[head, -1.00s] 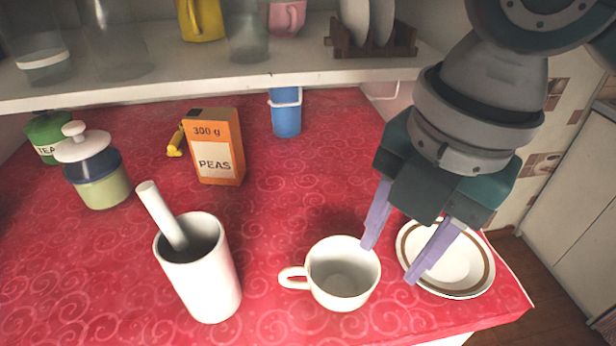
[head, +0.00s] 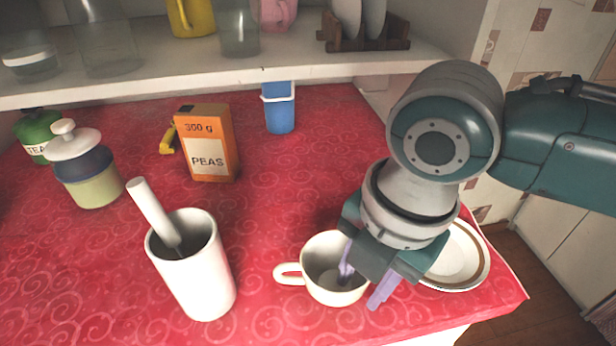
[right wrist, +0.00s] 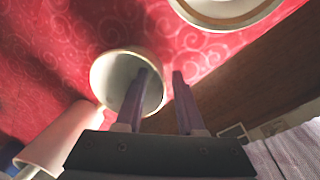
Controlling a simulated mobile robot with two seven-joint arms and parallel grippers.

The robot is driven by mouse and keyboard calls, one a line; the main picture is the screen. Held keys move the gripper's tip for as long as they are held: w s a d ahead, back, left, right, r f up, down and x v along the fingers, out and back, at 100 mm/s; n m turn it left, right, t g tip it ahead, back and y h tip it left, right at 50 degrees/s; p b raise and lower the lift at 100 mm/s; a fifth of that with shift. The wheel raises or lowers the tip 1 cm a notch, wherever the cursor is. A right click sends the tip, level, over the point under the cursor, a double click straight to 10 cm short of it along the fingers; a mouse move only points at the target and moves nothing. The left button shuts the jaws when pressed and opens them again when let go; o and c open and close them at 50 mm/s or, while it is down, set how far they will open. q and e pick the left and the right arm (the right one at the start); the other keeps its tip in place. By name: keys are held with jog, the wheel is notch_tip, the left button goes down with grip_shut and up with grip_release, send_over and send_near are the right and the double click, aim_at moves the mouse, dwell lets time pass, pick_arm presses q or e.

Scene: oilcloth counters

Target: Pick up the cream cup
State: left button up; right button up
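The cream cup (head: 318,284) stands upright on the red cloth near the front edge, its handle to the left. It also shows in the right wrist view (right wrist: 98,80). My right gripper (head: 362,288) is over the cup's right side, fingers pointing down and apart. One purple finger reaches into the cup's mouth and the other is outside, to the right of the wall. In the right wrist view the open fingers (right wrist: 160,78) straddle the rim, with a gap visible between them. My left gripper is not in view.
A white pot (head: 202,282) with a pestle-like rod stands left of the cup. A brown-banded plate (head: 466,262) lies behind the right gripper. The orange peas box (head: 208,146) and blue container (head: 280,112) stand further back. The counter's front edge is close to the cup.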

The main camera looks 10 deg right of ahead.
grip_shut()
dwell(1.1)
